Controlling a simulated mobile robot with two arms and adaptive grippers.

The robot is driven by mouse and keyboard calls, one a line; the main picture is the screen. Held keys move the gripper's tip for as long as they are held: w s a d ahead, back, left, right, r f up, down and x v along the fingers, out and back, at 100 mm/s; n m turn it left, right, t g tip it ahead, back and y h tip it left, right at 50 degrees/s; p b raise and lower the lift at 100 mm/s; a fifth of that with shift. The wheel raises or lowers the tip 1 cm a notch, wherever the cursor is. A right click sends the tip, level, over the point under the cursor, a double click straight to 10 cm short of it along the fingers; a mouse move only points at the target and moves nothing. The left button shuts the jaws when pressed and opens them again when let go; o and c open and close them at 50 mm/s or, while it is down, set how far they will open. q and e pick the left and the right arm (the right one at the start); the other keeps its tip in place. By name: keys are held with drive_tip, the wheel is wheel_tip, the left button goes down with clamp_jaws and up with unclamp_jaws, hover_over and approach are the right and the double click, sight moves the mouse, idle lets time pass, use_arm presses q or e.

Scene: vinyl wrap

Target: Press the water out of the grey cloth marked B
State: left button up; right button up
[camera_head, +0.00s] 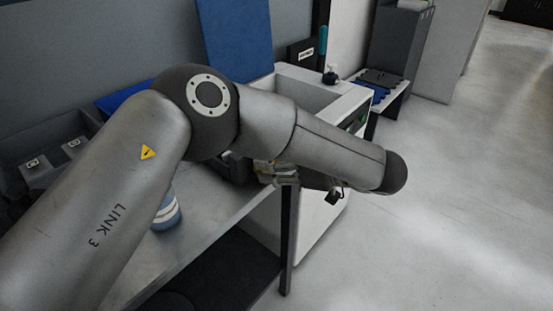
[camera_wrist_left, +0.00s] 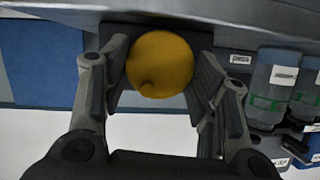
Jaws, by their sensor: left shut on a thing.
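My left gripper (camera_wrist_left: 160,70) is shut on a yellow, rounded object (camera_wrist_left: 162,62), which sits between its two fingers. I cannot make out a grey cloth marked B in either view. Two dark grey shapes with small white labels (camera_head: 33,163) stand at the left of the worktop, but the labels are too small to read. My right gripper is in neither view.
A grey worktop (camera_head: 215,200) runs under my arm, with a blue and white cylinder (camera_head: 168,211) on it. Behind is a pale basin unit (camera_head: 345,97) with a dark pump bottle (camera_head: 330,76). Clear bottles (camera_wrist_left: 270,85) stand at the right in the wrist view. The floor at right is clear.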

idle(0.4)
use_arm(q)
drive_tip(key=o, duration=1)
wheel_tip(320, 180, up, 10)
